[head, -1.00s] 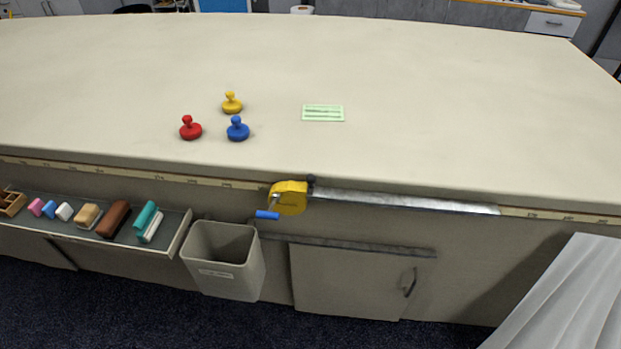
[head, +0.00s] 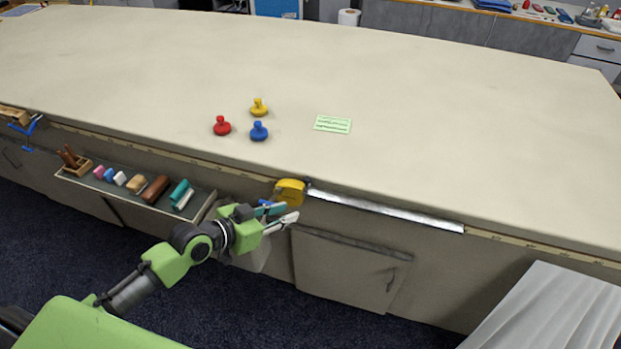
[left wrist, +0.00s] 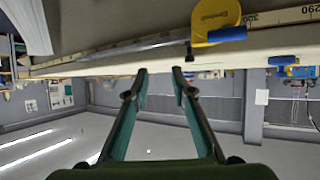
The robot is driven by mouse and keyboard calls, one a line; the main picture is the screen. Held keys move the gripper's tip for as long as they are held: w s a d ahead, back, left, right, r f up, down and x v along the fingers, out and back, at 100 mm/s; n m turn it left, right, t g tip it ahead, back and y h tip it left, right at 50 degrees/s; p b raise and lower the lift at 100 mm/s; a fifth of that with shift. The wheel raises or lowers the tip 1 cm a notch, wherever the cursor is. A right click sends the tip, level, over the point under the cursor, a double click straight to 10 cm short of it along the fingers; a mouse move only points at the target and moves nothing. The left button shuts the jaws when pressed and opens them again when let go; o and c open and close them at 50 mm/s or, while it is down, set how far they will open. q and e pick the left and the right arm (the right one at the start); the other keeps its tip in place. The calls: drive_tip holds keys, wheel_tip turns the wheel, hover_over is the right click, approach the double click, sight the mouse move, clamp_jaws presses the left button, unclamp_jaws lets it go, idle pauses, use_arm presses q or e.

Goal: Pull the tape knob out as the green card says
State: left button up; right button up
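The yellow tape case (head: 290,192) is fixed at the table's front edge. A metal strip (head: 390,209) runs right from it along the edge, with a small dark knob (head: 308,182) beside the case. The green card (head: 332,124) lies on the tabletop; its marks are too small to read. My left gripper (head: 291,211) is just below and in front of the case, apart from the knob. In the left wrist view its fingers (left wrist: 160,72) are apart and empty; the case (left wrist: 216,18), its blue crank handle (left wrist: 228,34) and the knob (left wrist: 190,52) show beyond them. My right gripper is not in view.
Red (head: 221,126), yellow (head: 259,107) and blue (head: 259,131) pegs stand on the table left of the card. A shelf of erasers and blocks (head: 135,186) hangs below the edge at left. A white cloth (head: 550,312) hangs front right. The tabletop is mostly clear.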

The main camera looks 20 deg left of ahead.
sight(306, 180)
use_arm(q)
drive_tip(key=w+a+r+t, duration=0.1)
drive_tip(key=w+a+t, duration=0.1)
drive_tip(key=w+a, duration=0.25)
drive_tip(key=shift+n+g, duration=0.3)
drive_tip(key=shift+n, duration=0.1)
drive_tip(key=x, duration=1.3)
drive_tip(key=shift+a+r, duration=0.1)
clamp_jaws()
